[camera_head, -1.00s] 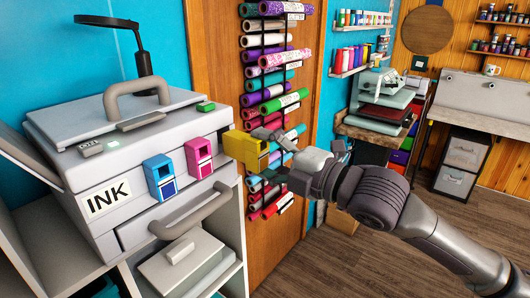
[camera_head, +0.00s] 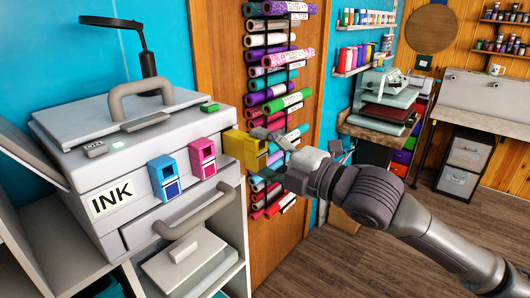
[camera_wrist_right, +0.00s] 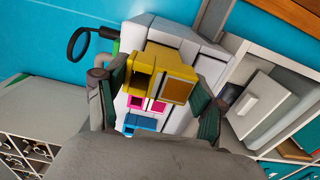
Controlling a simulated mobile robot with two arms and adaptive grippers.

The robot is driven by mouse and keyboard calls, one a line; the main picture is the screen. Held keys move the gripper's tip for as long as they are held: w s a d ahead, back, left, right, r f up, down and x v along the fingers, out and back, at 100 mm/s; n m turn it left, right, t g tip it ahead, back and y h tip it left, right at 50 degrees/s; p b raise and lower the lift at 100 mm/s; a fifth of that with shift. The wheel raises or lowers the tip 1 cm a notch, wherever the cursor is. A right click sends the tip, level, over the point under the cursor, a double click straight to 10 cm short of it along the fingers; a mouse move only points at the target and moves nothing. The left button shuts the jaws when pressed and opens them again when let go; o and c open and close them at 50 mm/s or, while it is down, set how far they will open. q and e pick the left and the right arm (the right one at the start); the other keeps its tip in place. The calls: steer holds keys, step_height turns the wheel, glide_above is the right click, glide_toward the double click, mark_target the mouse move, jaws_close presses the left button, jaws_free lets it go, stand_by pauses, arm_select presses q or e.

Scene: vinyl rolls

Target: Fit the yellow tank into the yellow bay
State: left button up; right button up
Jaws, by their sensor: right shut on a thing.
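The yellow tank (camera_head: 246,151) is at the right end of the row on the front of the grey ink printer (camera_head: 130,200). My right gripper (camera_head: 268,145) is shut on it, coming from the right. In the right wrist view the yellow tank (camera_wrist_right: 164,74) sits between the two fingers of the right gripper (camera_wrist_right: 160,95). A blue tank (camera_head: 163,178) and a pink tank (camera_head: 203,158) sit in the printer front to its left. The yellow bay is hidden behind the yellow tank, so I cannot tell how deep the tank is in. My left gripper is not in view.
The printer stands on a white shelf unit (camera_head: 236,215). A drawer handle (camera_head: 197,213) juts out below the tanks. A rack of vinyl rolls (camera_head: 280,90) hangs on the wooden door behind my right gripper. The floor at lower right is clear.

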mark_target(238, 144)
steer(key=shift+p+x, duration=0.8)
steer(key=shift+x, duration=2.05)
stand_by(1.2)
steer(key=shift+w+a+r+p, duration=0.1)
steer(key=shift+a+p, duration=0.05)
steer(key=shift+p, duration=0.25)
stand_by(0.8)
stand_by(0.3)
steer(key=o, duration=1.2)
steer(key=shift+w+a, duration=0.1)
steer(key=shift+a, duration=0.1)
steer(key=shift+d, duration=0.1)
steer(key=shift+p+v, duration=0.5)
steer(key=shift+v, duration=3.1)
